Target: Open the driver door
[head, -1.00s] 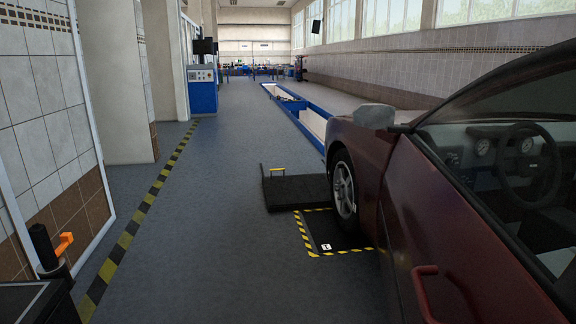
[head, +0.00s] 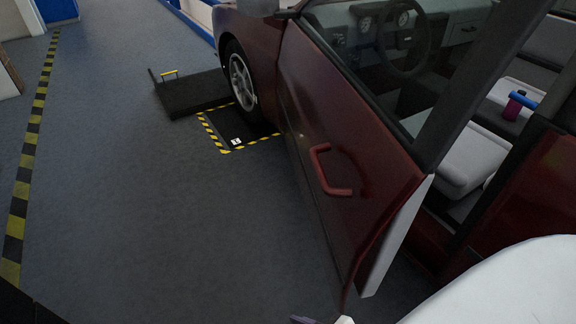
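The dark red driver door (head: 335,130) stands ajar on the car's near side. Its pale rear edge (head: 392,240) is apart from the car body, and a seat (head: 465,160) shows through the gap. The red looped door handle (head: 330,175) is on the outer panel, with nothing touching it. A white rounded part of my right arm (head: 495,290) fills the bottom right corner. Small pieces at the bottom edge may be part of my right gripper, but its fingers cannot be made out. My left gripper is not in view.
A black ramp plate (head: 195,95) with a yellow handle lies by the front wheel (head: 241,80). A yellow-black marked floor plate (head: 240,125) lies beside the wheel. Grey floor left of the door is clear.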

